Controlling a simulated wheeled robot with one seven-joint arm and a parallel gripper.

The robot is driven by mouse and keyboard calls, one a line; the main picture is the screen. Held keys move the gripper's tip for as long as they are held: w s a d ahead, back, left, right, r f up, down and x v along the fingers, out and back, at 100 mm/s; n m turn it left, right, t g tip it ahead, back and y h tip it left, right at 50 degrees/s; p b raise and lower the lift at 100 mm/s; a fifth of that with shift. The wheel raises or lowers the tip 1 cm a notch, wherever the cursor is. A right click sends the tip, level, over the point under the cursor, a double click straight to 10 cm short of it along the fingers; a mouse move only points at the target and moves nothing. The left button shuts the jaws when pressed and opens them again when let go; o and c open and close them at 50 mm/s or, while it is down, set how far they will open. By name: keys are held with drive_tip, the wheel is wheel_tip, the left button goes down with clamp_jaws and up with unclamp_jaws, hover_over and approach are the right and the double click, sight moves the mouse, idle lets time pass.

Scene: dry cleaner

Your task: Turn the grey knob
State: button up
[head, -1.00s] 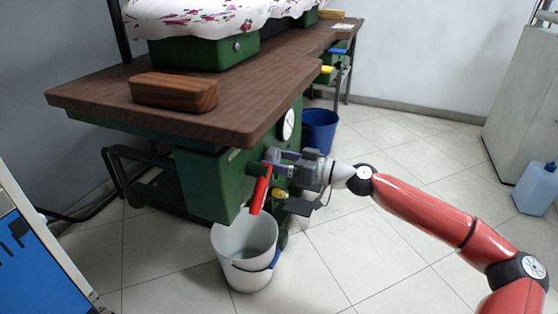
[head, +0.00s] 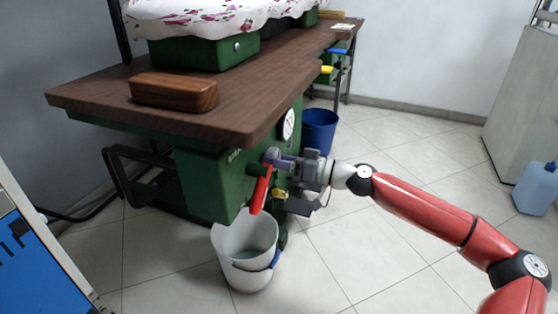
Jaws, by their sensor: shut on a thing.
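The grey knob (head: 271,155) is on the green body of the press under the brown table, just above a red lever handle (head: 261,190). It is small and partly covered by my fingers. My gripper (head: 283,163) reaches in from the right and is shut on the knob. The exact grip on the knob is too small to make out.
The red handle hangs tilted close below my gripper. A white bucket (head: 246,273) stands on the floor beneath. The brown tabletop (head: 100,95) overhangs above, with a round gauge (head: 287,124) near its edge. A blue bucket (head: 319,130) stands behind.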

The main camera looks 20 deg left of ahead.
drive_tip(key=m, duration=0.4)
drive_tip(key=shift+m+p, duration=0.8)
drive_tip(key=shift+m, duration=1.4)
drive_tip(key=o, duration=1)
drive_tip(key=d, duration=0.7)
drive_tip(key=shift+s+d, duration=0.25)
drive_tip(key=shift+d, duration=0.15)
